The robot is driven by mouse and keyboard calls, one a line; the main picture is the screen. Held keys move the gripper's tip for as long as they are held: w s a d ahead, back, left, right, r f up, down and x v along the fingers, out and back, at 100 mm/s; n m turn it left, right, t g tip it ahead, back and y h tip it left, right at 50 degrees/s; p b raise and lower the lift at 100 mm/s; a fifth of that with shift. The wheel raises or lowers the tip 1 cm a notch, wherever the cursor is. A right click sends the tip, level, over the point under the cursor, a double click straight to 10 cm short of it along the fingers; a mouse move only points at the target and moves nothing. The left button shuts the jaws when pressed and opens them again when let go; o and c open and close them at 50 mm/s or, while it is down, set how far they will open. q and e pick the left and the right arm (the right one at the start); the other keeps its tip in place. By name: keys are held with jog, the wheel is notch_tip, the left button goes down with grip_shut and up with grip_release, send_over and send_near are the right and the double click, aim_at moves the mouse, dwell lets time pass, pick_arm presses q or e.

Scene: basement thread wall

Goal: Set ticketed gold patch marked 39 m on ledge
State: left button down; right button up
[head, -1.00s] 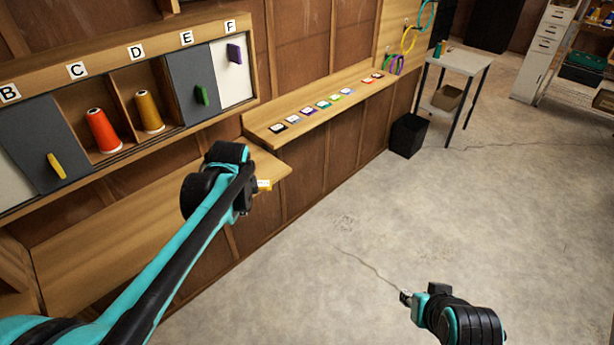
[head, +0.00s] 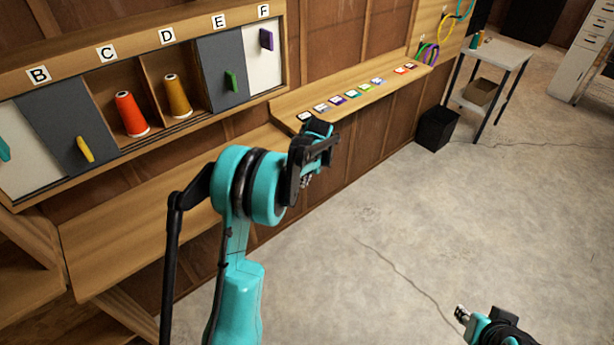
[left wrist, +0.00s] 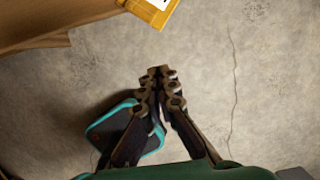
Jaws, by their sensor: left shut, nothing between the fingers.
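A gold piece with a white ticket (left wrist: 150,12), its writing unreadable, is at the top edge of the left wrist view and partly cut off. It sits at or over the corner of a wooden surface (left wrist: 60,20); I cannot tell if it rests on it. My left gripper (left wrist: 160,72) is shut and empty, apart from the gold piece. In the head view, my left gripper (head: 308,180) is in front of the right end of the lower wooden ledge (head: 130,220), and no gold piece shows there. My right gripper (head: 461,313) is low at the right over the floor.
An upper ledge (head: 290,100) holds a row of several coloured patches (head: 350,97). Lettered cubbies hold orange (head: 131,115) and gold (head: 177,97) thread cones. A black bin (head: 436,128) and a small table (head: 498,52) stand beyond.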

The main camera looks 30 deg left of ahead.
pick_arm(q)
jog(key=shift+w+a+f+b, duration=0.3)
jog(key=shift+a+f, duration=0.15)
jog(key=shift+a, duration=0.3)
jog(key=shift+w+a+f+b, duration=0.2)
jog(key=shift+w+a+f, duration=0.1)
jog(key=shift+a+f, duration=0.3)
jog(key=shift+w+a+f+b, duration=0.25)
jog(key=shift+w+a+f, duration=0.1)
jog(key=shift+a, duration=0.5)
jog(key=a, duration=0.2)
jog(key=w+a, duration=0.2)
jog(key=a, duration=0.1)
jog(key=shift+w+a+p, duration=0.15)
jog(key=shift+a+p, duration=0.2)
jog(key=shift+p, duration=0.05)
jog(key=shift+d, duration=0.15)
